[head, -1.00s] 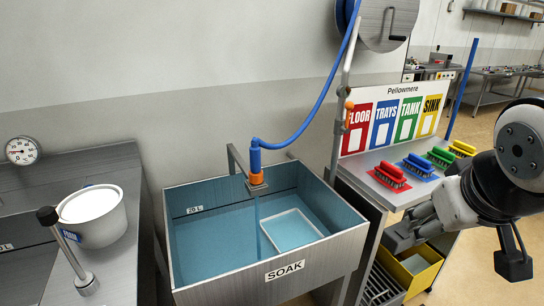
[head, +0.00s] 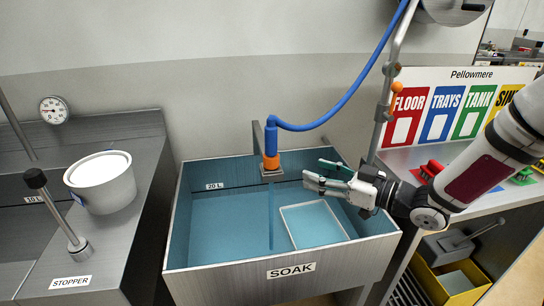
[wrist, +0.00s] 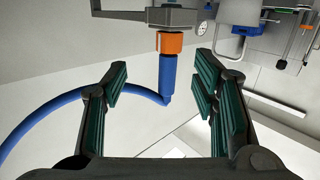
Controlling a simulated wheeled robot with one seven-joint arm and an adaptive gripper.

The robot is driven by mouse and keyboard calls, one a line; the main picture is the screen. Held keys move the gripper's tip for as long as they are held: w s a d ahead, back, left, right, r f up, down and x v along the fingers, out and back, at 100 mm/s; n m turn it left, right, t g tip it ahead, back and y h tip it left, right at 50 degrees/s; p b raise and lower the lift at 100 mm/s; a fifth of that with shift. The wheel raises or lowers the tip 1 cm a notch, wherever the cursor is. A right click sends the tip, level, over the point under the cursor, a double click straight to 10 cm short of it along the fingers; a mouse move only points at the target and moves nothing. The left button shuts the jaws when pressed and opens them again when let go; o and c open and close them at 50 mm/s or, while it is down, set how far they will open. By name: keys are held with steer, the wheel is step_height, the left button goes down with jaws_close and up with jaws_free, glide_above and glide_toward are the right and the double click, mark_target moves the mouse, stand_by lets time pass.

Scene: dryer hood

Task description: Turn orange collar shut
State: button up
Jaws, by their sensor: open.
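The orange collar (head: 271,162) sits at the lower end of a blue nozzle (head: 264,138) on a bracket above the soak sink (head: 180,235). A thin blue stream falls from it into the water. In the wrist view the orange collar (wrist: 171,43) shows beyond and between the fingers, with the blue nozzle (wrist: 167,75) attached. My gripper (head: 318,174) is open and empty, to the right of the collar over the sink and apart from it. In the wrist view the gripper's green-padded fingers (wrist: 160,92) are spread wide.
A blue hose (head: 345,95) arcs from the nozzle up to the right. A metal post (head: 383,100) stands behind my arm. A white tray (head: 313,224) lies in the sink. A white tub (head: 102,185) and stopper lever (head: 58,215) are at left. Brushes stand on the right shelf.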

mark_target(278, 159)
steer(key=shift+y, duration=0.7)
steer(key=x, duration=1.3)
steer(key=shift+s+a, duration=0.25)
steer(key=shift+a, duration=0.25)
steer(key=c, duration=1.2)
